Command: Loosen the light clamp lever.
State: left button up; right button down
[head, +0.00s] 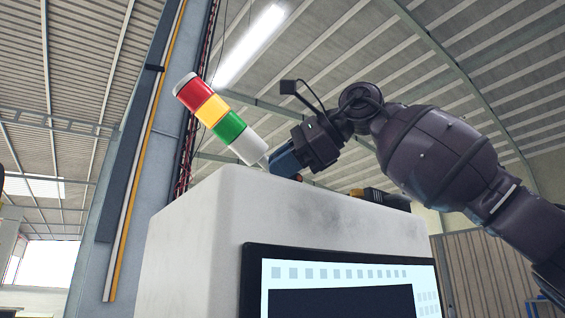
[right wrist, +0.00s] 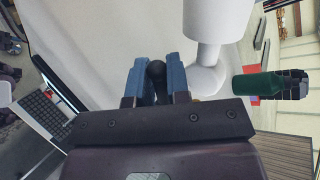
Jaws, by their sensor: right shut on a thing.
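The signal light (head: 215,118), with red, yellow, green and white sections, leans to the upper left above the white cabinet (head: 195,240). In the right wrist view its white pole and round base (right wrist: 207,80) stand just right of my fingers. My right gripper (head: 283,163) is at the foot of the light, on the cabinet top. In the right wrist view its blue fingers (right wrist: 156,80) are shut on a dark round-ended knob, the clamp lever (right wrist: 157,69). The rest of the lever is hidden by the gripper. My left gripper is not in view.
A dark item with a yellow part (head: 378,198) lies on the cabinet top, right of the gripper. A green and black object (right wrist: 262,86) shows right of the light's base. A screen (head: 340,280) is on the cabinet front.

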jog(key=c, duration=1.1)
grip_release()
